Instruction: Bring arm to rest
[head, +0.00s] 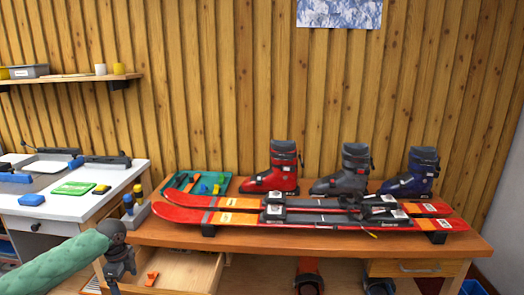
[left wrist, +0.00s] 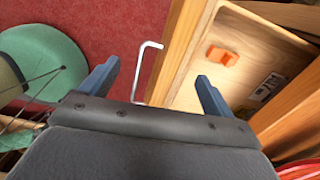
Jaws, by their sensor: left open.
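My left arm comes in from the lower left in a green sleeve. My left gripper (head: 118,268) is by the front left of the open drawer (head: 205,275). In the left wrist view its two blue fingers (left wrist: 156,82) are spread wide with nothing held. A bent metal handle (left wrist: 147,70) on the drawer front shows between the fingers in that view; I cannot tell the exact distance, but no finger is seen touching it. The drawer holds an orange piece (head: 152,279), which also shows in the left wrist view (left wrist: 222,56). My right gripper is not in view.
The wooden bench (head: 300,243) carries red-orange skis (head: 240,220), a teal tray (head: 207,179) and red (head: 283,170), grey (head: 350,170) and blue (head: 415,173) boots. A white side table (head: 60,208) stands left. A green round seat (left wrist: 45,65) is on the red floor (left wrist: 120,20).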

